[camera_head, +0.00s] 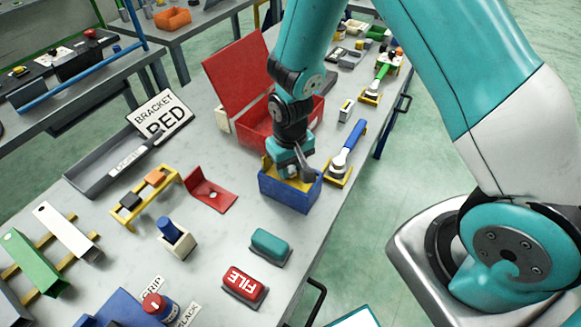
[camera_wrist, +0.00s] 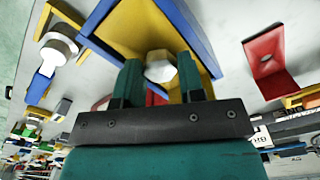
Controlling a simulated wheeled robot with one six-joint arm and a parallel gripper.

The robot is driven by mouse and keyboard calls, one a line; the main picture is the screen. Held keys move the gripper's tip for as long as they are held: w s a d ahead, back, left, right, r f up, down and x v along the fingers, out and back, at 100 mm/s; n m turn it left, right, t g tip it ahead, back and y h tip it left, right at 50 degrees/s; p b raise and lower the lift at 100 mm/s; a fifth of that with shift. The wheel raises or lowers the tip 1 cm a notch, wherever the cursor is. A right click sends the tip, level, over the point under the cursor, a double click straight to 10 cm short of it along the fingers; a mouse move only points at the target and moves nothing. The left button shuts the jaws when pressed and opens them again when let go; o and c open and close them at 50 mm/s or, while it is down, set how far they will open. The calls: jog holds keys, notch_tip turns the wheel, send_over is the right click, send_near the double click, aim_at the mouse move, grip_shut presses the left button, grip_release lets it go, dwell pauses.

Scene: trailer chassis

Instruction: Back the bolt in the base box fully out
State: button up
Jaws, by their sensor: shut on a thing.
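The base box (camera_head: 290,195) is a small open box with blue outer walls and a yellow inside, near the table's right edge in the head view. In the wrist view its blue wall and yellow inside (camera_wrist: 120,27) fill the upper middle. The bolt (camera_wrist: 160,66) has a pale metal hex head and sits against the yellow part. My gripper (camera_wrist: 160,74) has its two teal fingers on either side of the bolt head, shut on it. In the head view my gripper (camera_head: 291,172) reaches down into the box and hides the bolt. How far the bolt is threaded in cannot be told.
A red box with raised lid (camera_head: 238,78) stands just behind. A blue-handled tool on a yellow stand (camera_head: 345,155) is close on the right. A red bracket (camera_head: 210,195) lies to the left. Red (camera_head: 245,286) and teal (camera_head: 270,245) blocks lie in front.

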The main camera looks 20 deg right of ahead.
notch_tip(320, 180, up, 9)
jog(key=p, duration=0.6)
jog(key=shift+p, duration=0.4)
dwell(0.4)
